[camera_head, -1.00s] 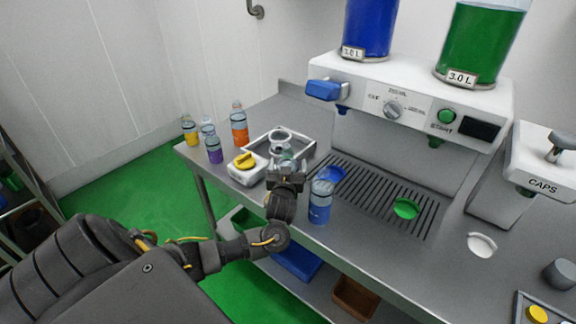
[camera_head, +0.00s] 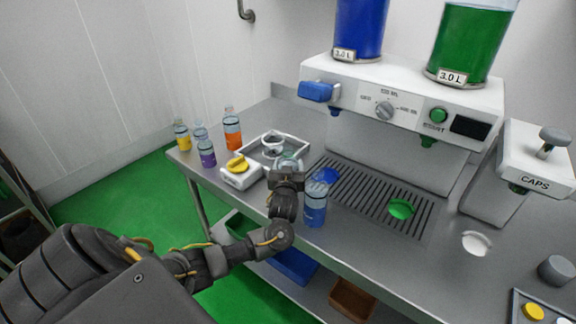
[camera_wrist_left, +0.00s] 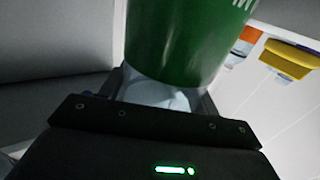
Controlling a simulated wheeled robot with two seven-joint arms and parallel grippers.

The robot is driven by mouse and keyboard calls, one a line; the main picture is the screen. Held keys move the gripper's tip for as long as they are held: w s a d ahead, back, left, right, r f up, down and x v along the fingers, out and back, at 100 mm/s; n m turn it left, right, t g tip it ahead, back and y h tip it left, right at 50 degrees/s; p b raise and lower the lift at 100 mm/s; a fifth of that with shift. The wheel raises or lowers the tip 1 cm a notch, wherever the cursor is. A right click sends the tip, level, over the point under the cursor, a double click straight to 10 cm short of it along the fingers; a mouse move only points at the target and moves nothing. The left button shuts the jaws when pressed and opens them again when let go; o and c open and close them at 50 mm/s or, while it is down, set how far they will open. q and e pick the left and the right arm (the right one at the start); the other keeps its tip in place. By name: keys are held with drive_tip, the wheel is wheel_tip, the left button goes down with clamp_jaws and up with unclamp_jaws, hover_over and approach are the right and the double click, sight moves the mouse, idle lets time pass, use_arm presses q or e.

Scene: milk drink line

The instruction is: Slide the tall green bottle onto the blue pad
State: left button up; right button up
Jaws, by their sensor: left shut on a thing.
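The tall green bottle (camera_wrist_left: 185,45) fills the upper middle of the left wrist view, with a white letter on its green wrap and a clear part lower down. My left gripper (camera_wrist_left: 165,95) is shut on that clear part. In the head view, the left gripper (camera_head: 287,172) is at the counter's front, and only a clear bit of the bottle (camera_head: 288,160) shows behind it; its base is hidden. The blue pad (camera_head: 328,174) lies on the slatted grate, right of the gripper, partly hidden by a blue bottle. My right gripper is not in view.
The blue bottle (camera_head: 315,208) stands close to the gripper's right. A white box with a yellow knob (camera_head: 237,163) and a tray (camera_head: 301,143) are left and behind. A green pad (camera_head: 400,209) lies farther right on the grate (camera_head: 372,196). Several bottles stand at far left.

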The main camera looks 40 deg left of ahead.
use_arm(q)
drive_tip(key=shift+s+a+p, duration=0.2)
drive_tip(key=shift+s+p, duration=0.15)
drive_tip(key=shift+s, duration=0.25)
drive_tip(key=shift+s+a+p, duration=0.15)
drive_tip(key=shift+s+p, duration=0.2)
drive_tip(key=shift+s, duration=0.25)
drive_tip(key=o, duration=1)
drive_tip(key=shift+o, duration=0.2)
drive_tip(key=p+v, duration=0.2)
drive_tip(key=v, duration=1.5)
drive_tip(key=shift+s+d, duration=0.25)
drive_tip(key=shift+s, duration=0.05)
